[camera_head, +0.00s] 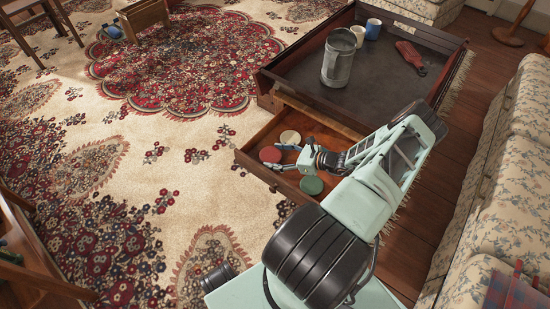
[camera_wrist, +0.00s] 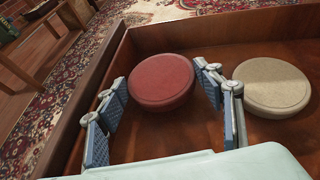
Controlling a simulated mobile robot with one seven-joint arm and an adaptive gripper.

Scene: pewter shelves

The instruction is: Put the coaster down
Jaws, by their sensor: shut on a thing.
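The red coaster (camera_head: 270,154) is a round, thick disc, seen in the head view inside the open wooden drawer (camera_head: 250,166). My gripper (camera_head: 277,157) is low in the drawer, its fingers on either side of the red coaster, shut on it. In the wrist view the red coaster (camera_wrist: 161,80) lies flat between the fingertips of my gripper (camera_wrist: 162,88). I cannot tell if it touches the drawer floor. A cream coaster (camera_wrist: 272,87) lies to its right in the wrist view. A green coaster (camera_head: 311,185) is nearer my arm.
The tabletop above the drawer holds a grey metal pitcher (camera_head: 338,58), a white mug (camera_head: 358,35), a blue mug (camera_head: 373,29) and a red brush-like item (camera_head: 411,56). A floral sofa (camera_head: 510,170) stands to the right. Open patterned rug (camera_head: 190,200) lies to the left.

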